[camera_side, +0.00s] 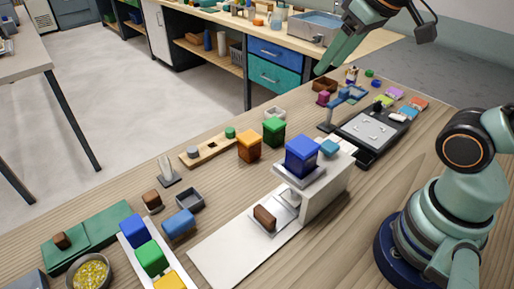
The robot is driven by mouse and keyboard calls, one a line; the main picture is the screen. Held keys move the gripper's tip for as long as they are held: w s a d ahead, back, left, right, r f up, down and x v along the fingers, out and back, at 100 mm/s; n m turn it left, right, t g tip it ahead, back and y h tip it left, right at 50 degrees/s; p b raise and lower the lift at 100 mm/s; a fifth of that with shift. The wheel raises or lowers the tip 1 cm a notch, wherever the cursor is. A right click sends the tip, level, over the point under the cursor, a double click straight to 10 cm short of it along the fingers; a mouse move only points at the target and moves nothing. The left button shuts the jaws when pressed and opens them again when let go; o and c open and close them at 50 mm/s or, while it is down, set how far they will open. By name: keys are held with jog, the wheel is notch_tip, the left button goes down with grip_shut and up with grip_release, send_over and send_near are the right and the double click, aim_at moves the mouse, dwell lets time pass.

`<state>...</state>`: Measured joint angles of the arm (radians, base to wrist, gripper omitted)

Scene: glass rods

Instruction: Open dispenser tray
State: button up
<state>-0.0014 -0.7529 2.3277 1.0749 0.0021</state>
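A white dispenser-like box (326,188) stands near the middle of the table, with a large blue block (301,156) on a pale holder at its upper left. A small pale tray (284,222) sits low at the box's left side, out on a long white board (225,257). A brown block (265,217) rests at the tray. Whether the tray is joined to the box is unclear. My gripper (330,58) is at the top, well above and behind the dispenser, apart from everything. One green finger shows clearly; the opening between fingers does not.
Orange (249,146) and green (274,131) blocks stand behind the dispenser. A black-framed plate (372,133) lies at the right rear. A white rack (150,262) of coloured blocks and a bowl (91,272) of yellow bits are front left. Bare wood lies right of the dispenser.

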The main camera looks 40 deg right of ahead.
jog(key=a+g, duration=0.3)
jog(key=a, duration=0.7)
jog(key=g, duration=0.3)
send_over(265, 213)
notch_tip(265, 213, down, 16)
notch_tip(265, 213, down, 13)
jog(key=shift+r, duration=0.1)
grip_shut()
dwell(1.3)
